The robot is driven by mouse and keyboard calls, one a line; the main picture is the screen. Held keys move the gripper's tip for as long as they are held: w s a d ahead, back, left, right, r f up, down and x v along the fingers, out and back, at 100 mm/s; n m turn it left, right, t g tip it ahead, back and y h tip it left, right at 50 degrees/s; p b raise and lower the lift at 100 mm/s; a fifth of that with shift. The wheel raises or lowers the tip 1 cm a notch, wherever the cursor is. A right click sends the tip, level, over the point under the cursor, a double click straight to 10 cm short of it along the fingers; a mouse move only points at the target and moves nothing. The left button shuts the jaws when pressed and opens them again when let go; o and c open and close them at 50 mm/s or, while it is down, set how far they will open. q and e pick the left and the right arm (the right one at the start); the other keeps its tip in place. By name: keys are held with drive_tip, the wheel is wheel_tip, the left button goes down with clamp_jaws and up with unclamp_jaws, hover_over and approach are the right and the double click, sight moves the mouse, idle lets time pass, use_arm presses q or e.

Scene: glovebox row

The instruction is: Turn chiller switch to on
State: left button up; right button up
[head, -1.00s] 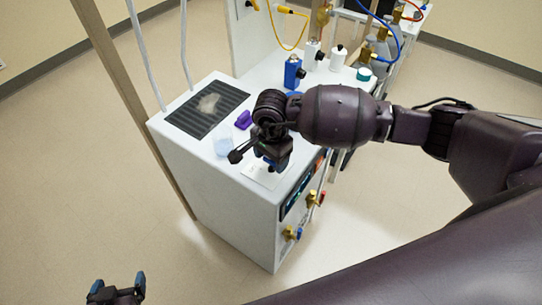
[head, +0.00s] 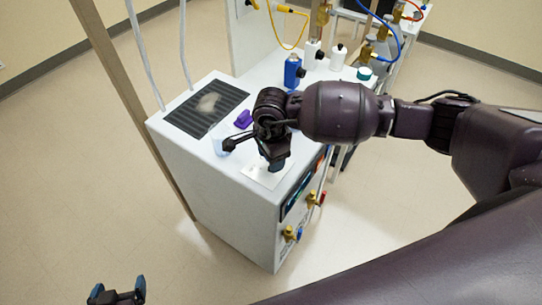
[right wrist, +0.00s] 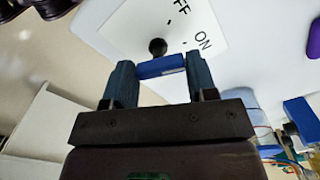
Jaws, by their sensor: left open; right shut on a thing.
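The chiller is a white cabinet (head: 235,210) in the middle of the head view. Its switch plate (head: 258,178) lies on the top near the front edge. In the right wrist view the plate (right wrist: 140,22) shows ON and a partly cut-off OFF, with a black knob (right wrist: 158,46) beside the marks. My right gripper (right wrist: 160,78) is shut on the blue switch handle (right wrist: 161,66), which lies between its fingers. It also shows over the plate in the head view (head: 277,165). I cannot tell which mark the handle points to. My left gripper (head: 118,288) is open and empty, low at the left.
A dark grille (head: 190,118), a purple object (head: 243,119) and a blue bottle (head: 292,72) are on the cabinet top. White bottles (head: 338,58) stand farther back. Valves with red and blue knobs (head: 298,233) stick out from the front. The floor at left is clear.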

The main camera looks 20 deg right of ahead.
drive_tip(key=shift+m, duration=1)
drive_tip(key=o, duration=0.9)
wheel_tip(320, 180, up, 11)
drive_tip(key=shift+f, duration=0.1)
idle(0.5)
